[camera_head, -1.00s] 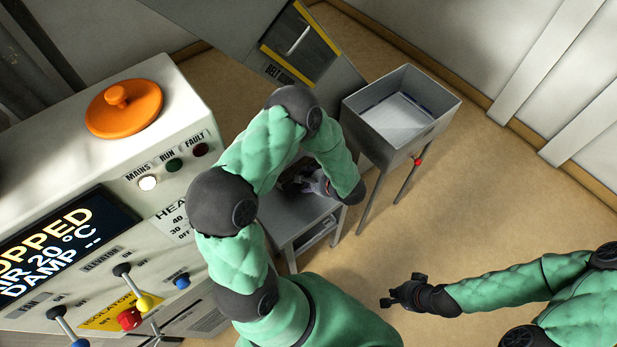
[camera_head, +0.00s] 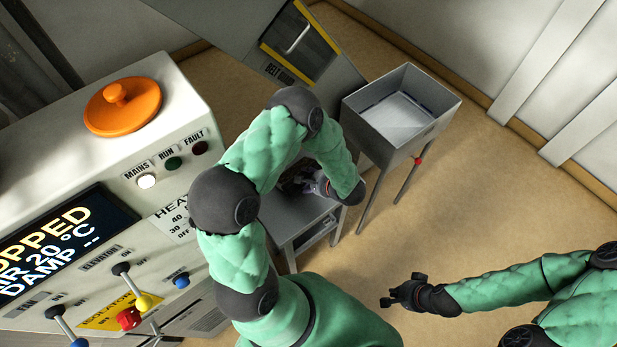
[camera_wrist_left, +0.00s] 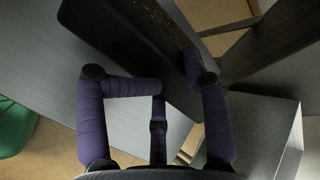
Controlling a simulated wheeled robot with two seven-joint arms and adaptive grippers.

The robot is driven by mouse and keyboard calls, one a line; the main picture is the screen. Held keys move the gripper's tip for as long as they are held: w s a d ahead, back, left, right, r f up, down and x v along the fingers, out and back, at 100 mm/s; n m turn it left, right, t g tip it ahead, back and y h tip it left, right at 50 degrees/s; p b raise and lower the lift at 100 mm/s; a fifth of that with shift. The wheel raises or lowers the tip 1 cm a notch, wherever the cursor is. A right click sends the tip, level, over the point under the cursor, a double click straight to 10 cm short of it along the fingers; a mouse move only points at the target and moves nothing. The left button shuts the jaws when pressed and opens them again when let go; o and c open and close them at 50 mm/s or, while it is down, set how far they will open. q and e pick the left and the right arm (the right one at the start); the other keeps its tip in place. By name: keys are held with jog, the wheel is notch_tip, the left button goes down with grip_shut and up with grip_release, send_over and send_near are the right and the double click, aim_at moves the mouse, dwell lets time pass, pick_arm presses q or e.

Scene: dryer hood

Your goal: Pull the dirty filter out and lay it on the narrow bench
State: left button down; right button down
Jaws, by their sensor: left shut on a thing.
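My left gripper (camera_head: 312,183) hangs over the small grey bench (camera_head: 285,222), mostly hidden by its own arm in the head view. In the left wrist view its purple fingers (camera_wrist_left: 152,80) are shut on a dark, flat slab with a speckled edge, which I take to be the dirty filter (camera_wrist_left: 135,35). The slab lies over a grey surface (camera_wrist_left: 35,75); I cannot tell whether it touches it. My right gripper (camera_head: 398,292) is open and empty over the floor at the lower right.
A grey open bin on legs (camera_head: 400,115) stands just right of the bench. The control cabinet (camera_head: 180,110) with its orange cap (camera_head: 123,106) and levers fills the left. A panel with a yellow-edged window (camera_head: 300,45) is behind. The floor on the right is clear.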

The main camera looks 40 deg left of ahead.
pick_arm(q)
jog(key=shift+f, duration=0.1)
jog(key=shift+c, duration=1.5)
grip_release()
jog(key=v, duration=0.8)
